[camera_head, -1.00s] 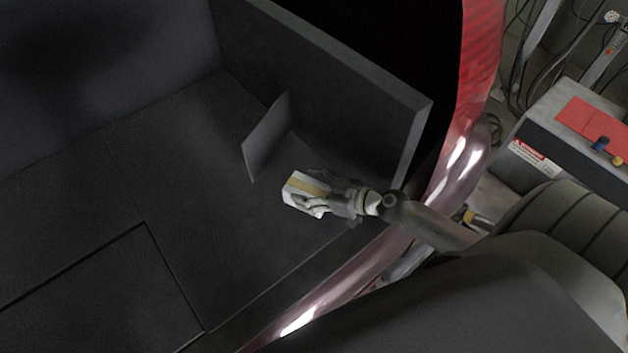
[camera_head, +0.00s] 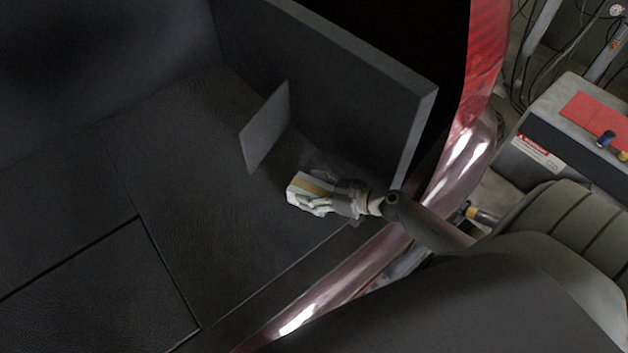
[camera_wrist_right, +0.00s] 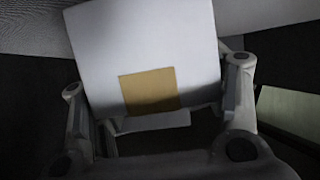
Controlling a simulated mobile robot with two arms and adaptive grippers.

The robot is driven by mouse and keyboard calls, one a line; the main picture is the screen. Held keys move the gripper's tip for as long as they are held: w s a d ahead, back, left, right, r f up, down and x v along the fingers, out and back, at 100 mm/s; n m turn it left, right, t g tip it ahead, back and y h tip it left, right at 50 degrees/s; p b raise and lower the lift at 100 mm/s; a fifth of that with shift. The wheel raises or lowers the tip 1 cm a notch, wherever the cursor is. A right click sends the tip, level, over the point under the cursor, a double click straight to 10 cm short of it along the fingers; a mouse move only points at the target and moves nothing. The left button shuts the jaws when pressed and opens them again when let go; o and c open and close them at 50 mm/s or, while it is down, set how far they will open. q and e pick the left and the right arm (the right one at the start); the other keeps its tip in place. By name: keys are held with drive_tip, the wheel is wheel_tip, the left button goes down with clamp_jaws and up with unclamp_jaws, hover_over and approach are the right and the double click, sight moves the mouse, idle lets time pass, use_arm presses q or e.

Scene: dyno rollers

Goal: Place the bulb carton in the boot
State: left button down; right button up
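The bulb carton (camera_head: 309,183) is a small white box with a tan band, inside the dark boot (camera_head: 190,220) near its right side wall. My right gripper (camera_head: 318,197) reaches in over the boot's edge and is shut on the carton. In the right wrist view the carton (camera_wrist_right: 145,50) fills the space between the two fingers (camera_wrist_right: 158,105), its tan patch facing the camera. I cannot tell whether the carton touches the boot floor. My left gripper is not in view.
A thin upright divider (camera_head: 265,127) stands on the boot floor just beyond the carton. The boot's side wall (camera_head: 340,85) rises to the right. Open floor lies to the left. Outside stands a grey machine (camera_head: 570,135) with a red panel.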

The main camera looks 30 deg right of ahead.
drive_tip(key=o, duration=0.5)
drive_tip(key=shift+r, duration=0.2)
drive_tip(key=v, duration=1.2)
drive_tip(key=shift+p, duration=0.3)
